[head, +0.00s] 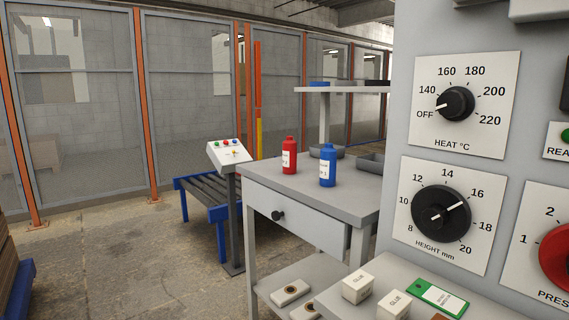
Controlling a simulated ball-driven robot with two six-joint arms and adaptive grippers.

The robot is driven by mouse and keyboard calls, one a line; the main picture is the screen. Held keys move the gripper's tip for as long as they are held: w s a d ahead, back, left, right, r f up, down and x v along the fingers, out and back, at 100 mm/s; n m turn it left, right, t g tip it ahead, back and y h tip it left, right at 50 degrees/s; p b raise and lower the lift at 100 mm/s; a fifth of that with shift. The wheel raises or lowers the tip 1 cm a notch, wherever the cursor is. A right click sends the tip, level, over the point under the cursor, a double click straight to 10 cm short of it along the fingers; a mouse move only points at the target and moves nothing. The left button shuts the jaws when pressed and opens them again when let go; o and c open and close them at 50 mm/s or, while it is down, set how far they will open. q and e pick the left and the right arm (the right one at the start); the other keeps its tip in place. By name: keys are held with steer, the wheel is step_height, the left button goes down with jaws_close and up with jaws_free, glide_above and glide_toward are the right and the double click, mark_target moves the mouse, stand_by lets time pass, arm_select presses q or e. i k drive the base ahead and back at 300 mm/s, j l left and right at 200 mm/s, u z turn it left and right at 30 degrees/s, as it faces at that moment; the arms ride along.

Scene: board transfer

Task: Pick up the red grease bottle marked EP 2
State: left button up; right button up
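A red bottle (290,156) with a white label stands upright on the grey top of a workbench (343,187). Its label text is too small to read for certain. A blue bottle (327,168) of similar shape, also with a white label, stands upright just to its right and a little nearer. There is a small gap between the two bottles. Neither of my grippers shows in the head view.
The bench has a drawer with a black knob (278,215) and a raised shelf (342,89). Grey bins (371,163) sit behind the bottles. A control post (229,155) and roller conveyor (196,191) stand left. A dial panel (442,210) fills the right. Glue boxes (358,287) lie in front.

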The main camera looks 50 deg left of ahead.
mark_target(289, 147)
steer(key=j+u, duration=0.2)
steer(key=j, duration=1.05)
steer(key=j+u, duration=0.2)
steer(key=j, duration=1.05)
steer(key=i, duration=0.05)
